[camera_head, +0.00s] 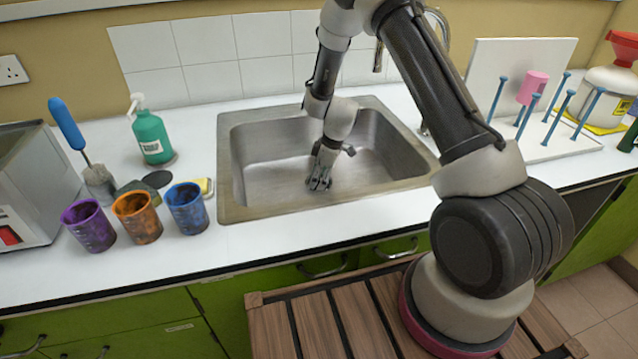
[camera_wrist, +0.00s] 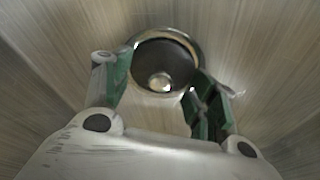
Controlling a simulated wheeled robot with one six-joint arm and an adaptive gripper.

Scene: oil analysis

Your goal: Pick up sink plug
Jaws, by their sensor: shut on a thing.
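The sink plug (camera_wrist: 163,56) shows in the wrist view as a dark round piece with a small bright knob at its middle, inside a shiny metal ring at the sink bottom. My gripper (camera_wrist: 163,76) has one green-padded finger on each side of it and is shut on it. In the head view my gripper (camera_head: 319,183) points down into the steel sink (camera_head: 265,160), low near the basin floor. The plug is hidden there behind the fingers. Whether it is seated in the drain or lifted a little, I cannot tell.
Purple (camera_head: 88,226), orange (camera_head: 137,217) and blue (camera_head: 186,208) cups stand left of the sink. A green bottle (camera_head: 152,138), a dark disc (camera_head: 157,179) and a sponge (camera_head: 207,187) are behind them. A pegged drying rack (camera_head: 560,140) stands right. Steel walls surround my gripper.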

